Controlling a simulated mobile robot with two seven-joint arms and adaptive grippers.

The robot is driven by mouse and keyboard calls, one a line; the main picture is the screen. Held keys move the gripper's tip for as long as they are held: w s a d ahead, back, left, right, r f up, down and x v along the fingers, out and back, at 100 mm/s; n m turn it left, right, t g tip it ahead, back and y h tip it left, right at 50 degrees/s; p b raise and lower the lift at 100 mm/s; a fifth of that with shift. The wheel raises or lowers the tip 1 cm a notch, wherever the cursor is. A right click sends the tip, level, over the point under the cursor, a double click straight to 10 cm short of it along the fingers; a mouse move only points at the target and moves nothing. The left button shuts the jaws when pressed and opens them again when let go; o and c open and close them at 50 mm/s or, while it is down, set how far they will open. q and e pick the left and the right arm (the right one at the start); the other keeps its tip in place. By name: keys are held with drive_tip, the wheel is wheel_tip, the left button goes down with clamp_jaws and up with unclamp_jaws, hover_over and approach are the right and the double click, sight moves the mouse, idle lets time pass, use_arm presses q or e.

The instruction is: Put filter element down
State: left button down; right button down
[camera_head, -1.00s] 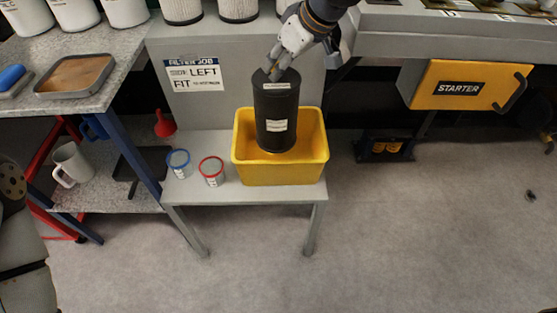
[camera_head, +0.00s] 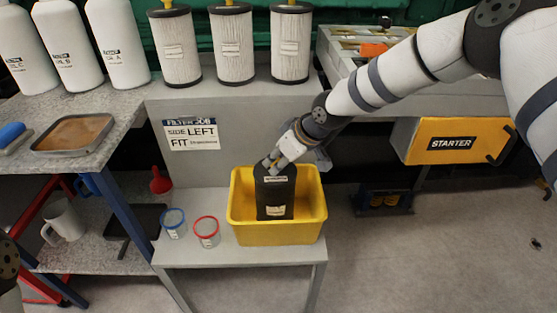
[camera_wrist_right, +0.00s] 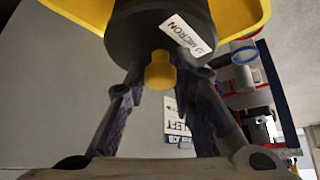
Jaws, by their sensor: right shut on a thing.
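The filter element is a dark cylinder (camera_head: 275,194) with white labels. It stands about upright inside the yellow bin (camera_head: 280,234), its lower end below the rim. Whether it touches the bin floor is hidden. My right gripper (camera_head: 274,165) is shut on its top end from above. In the right wrist view the dark filter element (camera_wrist_right: 135,35) shows its "MICRON" label, with a yellow knob (camera_wrist_right: 160,70) between my gripper's fingers (camera_wrist_right: 160,95).
The bin stands on a low grey bench (camera_head: 200,253). Left of it are a blue-rimmed jar (camera_head: 174,224) and a red-rimmed jar (camera_head: 207,232). Several pale filters (camera_head: 232,45) line the shelf above. A yellow starter box (camera_head: 452,141) is at right.

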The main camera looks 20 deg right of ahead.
drive_tip(key=c, duration=1.3)
unclamp_jaws()
drive_tip(key=shift+f, duration=0.1)
drive_tip(key=shift+c, duration=0.2)
drive_tip(key=p+v, duration=0.3)
drive_tip(key=v, duration=0.9)
drive_tip(key=s+a+f+m+g, duration=0.2)
drive_tip(key=s+a+f, duration=0.1)
drive_tip(key=s+f, duration=0.75)
drive_tip(key=s+a+f+m+g, duration=0.1)
drive_tip(key=s+a+f+g, duration=0.15)
drive_tip(key=s+f, duration=0.8)
use_arm(q)
drive_tip(key=shift+t, duration=0.6)
drive_tip(key=w+r, duration=0.3)
drive_tip(key=shift+r, duration=0.1)
use_arm(e)
drive_tip(key=s+d+f+m+g+h, duration=0.1)
drive_tip(key=s+d+g, duration=0.1)
drive_tip(key=s, duration=1.1)
drive_tip(key=s+d+f+m+g+h, duration=0.1)
drive_tip(key=s+d, duration=0.3)
drive_tip(key=s, duration=1)
drive_tip(key=shift+d+m+g+h, duration=0.3)
drive_tip(key=shift+m+g+h, duration=0.15)
drive_tip(key=shift+m+h, duration=0.3)
